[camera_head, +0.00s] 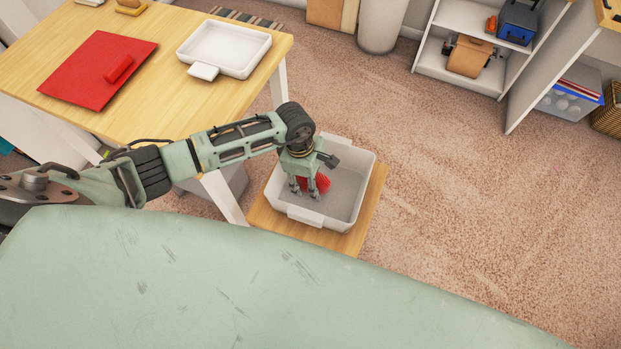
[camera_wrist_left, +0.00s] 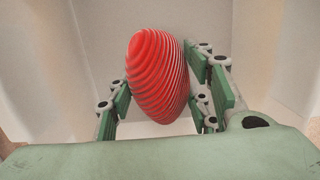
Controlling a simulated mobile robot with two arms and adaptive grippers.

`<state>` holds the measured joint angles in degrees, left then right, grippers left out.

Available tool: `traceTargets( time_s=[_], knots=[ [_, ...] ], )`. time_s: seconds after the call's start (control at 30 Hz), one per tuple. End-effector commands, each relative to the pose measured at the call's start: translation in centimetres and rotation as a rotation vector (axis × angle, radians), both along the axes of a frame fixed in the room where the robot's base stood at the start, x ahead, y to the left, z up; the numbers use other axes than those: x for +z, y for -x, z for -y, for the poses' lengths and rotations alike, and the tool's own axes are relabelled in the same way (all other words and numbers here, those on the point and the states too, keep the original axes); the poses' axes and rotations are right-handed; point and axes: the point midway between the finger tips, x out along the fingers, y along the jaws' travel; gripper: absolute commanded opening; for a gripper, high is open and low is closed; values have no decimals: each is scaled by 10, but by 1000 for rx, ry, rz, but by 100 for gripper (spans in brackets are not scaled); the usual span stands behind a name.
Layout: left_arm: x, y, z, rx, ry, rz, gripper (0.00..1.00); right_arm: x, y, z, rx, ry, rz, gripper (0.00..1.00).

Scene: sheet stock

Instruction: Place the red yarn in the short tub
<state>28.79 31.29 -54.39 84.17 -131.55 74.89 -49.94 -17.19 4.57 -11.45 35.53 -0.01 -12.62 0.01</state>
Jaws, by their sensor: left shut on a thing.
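The red yarn (camera_head: 319,183) is a ribbed ball between the fingers of my left gripper (camera_head: 306,188). In the left wrist view the yarn (camera_wrist_left: 158,78) sits between the green fingers of the gripper (camera_wrist_left: 165,100), which is shut on it. The gripper points down inside the white tub (camera_head: 345,208), which stands on a low wooden stand. Pale tub walls surround the yarn in the wrist view. I cannot tell whether the yarn touches the tub floor. My right gripper is not in view.
A wooden table (camera_head: 180,104) at the left bears a red sheet (camera_head: 85,75) with a red handle-like block, and a shallow white tray (camera_head: 232,40). The low wooden stand (camera_head: 368,215) shows around the tub. Carpet (camera_head: 470,190) is clear to the right. White shelves (camera_head: 430,60) stand at the back right.

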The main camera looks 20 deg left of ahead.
Motion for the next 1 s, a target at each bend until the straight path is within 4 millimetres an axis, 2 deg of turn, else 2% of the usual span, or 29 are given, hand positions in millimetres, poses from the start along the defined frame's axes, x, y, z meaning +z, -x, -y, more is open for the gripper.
traceTargets(
  time_s=[0.37, 0.4, 0.57, 0.87, 1.0],
  knots=[
    [-6, 0, 0, -1, 0, 1, 21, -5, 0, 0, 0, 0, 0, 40],
    [-3, 0, 0, -1, 0, 1, 50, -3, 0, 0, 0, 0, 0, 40],
    [-3, 0, 0, 0, 0, 0, 64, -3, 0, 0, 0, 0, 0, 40],
    [-3, 0, 0, 0, 0, 0, 65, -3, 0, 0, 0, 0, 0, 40],
    [4, -1, -1, 0, 0, 2, 65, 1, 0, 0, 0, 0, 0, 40]
  ],
)
